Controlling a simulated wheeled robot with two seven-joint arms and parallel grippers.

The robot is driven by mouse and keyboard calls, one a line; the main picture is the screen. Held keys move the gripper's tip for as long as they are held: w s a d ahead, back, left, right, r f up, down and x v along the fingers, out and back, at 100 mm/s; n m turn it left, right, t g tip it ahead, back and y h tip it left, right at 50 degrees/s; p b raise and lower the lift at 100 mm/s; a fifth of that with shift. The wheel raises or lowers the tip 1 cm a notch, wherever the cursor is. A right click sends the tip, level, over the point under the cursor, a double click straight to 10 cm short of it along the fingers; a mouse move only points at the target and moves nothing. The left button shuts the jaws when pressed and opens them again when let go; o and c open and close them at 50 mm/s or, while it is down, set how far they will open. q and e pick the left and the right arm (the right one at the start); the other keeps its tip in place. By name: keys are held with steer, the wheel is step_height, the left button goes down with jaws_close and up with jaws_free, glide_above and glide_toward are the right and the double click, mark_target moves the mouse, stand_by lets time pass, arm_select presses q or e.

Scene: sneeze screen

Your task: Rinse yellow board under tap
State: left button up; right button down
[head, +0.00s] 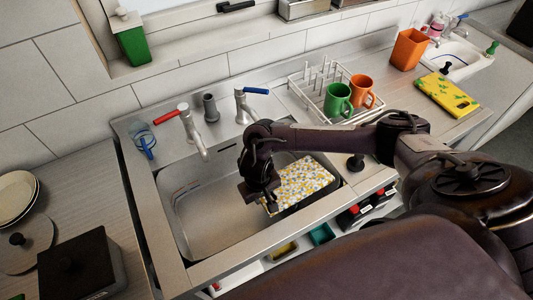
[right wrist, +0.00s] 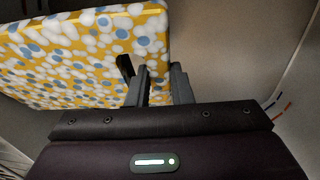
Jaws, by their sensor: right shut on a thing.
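The yellow board (head: 302,182) with white and blue spots is over the right part of the sink basin (head: 205,222). My right gripper (head: 266,203) is shut on the board's left edge. In the right wrist view the board (right wrist: 85,50) spreads to the left from the fingers (right wrist: 158,85). A tap with a red handle (head: 190,130) stands behind the basin at the left. A tap with a blue handle (head: 243,104) stands to its right, partly behind my arm. I see no water running. My left gripper is out of view.
A rack (head: 312,92) with a green mug (head: 338,100) and an orange mug (head: 363,88) stands behind my right arm. A glass (head: 142,137) is left of the taps. A green-patterned yellow board (head: 447,95) lies far right. The basin's left part is clear.

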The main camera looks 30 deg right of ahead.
steer(key=w+a+f+b, duration=0.1)
steer(key=w+b, duration=0.3)
steer(key=w, duration=0.2)
steer(key=w+a+f+b, duration=0.1)
steer(key=w+f+b, duration=0.1)
steer(key=w+b, duration=0.2)
steer(key=shift+w+a+b, duration=0.25)
steer(key=shift+w+b, duration=0.1)
steer(key=shift+w, duration=0.55)
steer(key=shift+r, duration=0.15)
steer(key=shift+s+p, duration=0.1)
steer(key=shift+p, duration=0.55)
